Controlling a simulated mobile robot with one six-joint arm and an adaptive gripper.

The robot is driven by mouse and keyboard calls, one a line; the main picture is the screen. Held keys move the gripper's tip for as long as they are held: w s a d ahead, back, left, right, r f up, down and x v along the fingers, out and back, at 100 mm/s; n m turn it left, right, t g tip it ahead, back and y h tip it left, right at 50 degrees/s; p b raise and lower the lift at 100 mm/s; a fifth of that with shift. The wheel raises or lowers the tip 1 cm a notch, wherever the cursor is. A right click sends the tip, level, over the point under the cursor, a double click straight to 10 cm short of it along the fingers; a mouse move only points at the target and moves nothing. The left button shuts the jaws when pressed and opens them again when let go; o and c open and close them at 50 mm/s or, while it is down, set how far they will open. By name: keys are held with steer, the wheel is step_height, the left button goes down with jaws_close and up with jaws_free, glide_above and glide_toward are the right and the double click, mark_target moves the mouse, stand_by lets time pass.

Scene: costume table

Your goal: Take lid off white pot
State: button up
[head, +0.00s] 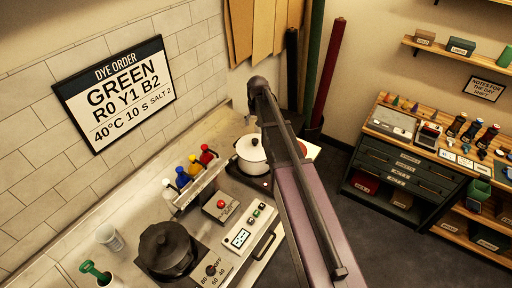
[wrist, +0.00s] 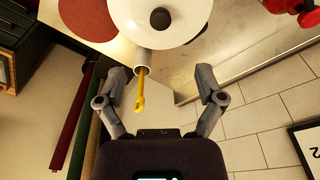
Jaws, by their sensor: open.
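The white pot (head: 252,160) stands on the counter near its far end, with its white lid (head: 251,149) on and a black knob on top. In the wrist view the lid (wrist: 180,27) shows at the top centre, with its black knob (wrist: 160,18). My gripper (wrist: 160,82) is open, its two fingers spread apart below the lid in that view, with neither touching the lid. In the head view my gripper (head: 250,115) is partly hidden by my arm, behind and above the pot.
In the wrist view a pale tube (wrist: 143,62) holding a yellow stick (wrist: 141,95) shows between the fingers. A dark lidded pot (head: 168,250), a red-button box (head: 221,206), a control panel (head: 244,236) and several coloured bottles (head: 182,177) stand nearer on the counter. The tiled wall (head: 200,60) is close.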

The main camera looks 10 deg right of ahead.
mark_target(255, 140)
steer(key=shift+w+f+b, duration=0.2)
steer(key=shift+f+b, duration=1.15)
steer(key=shift+f, duration=0.05)
steer(key=shift+w+f+b, duration=0.25)
steer(key=shift+f+b, duration=1.05)
steer(key=shift+f, duration=0.05)
steer(key=shift+w+f+b, duration=0.2)
steer(key=shift+f+b, duration=1.15)
steer(key=shift+f, duration=0.05)
steer(key=shift+w+f+b, duration=0.25)
steer(key=shift+f+b, duration=1.05)
steer(key=shift+w+f+b, duration=0.2)
steer(key=shift+f+b, duration=1.05)
jaws_close()
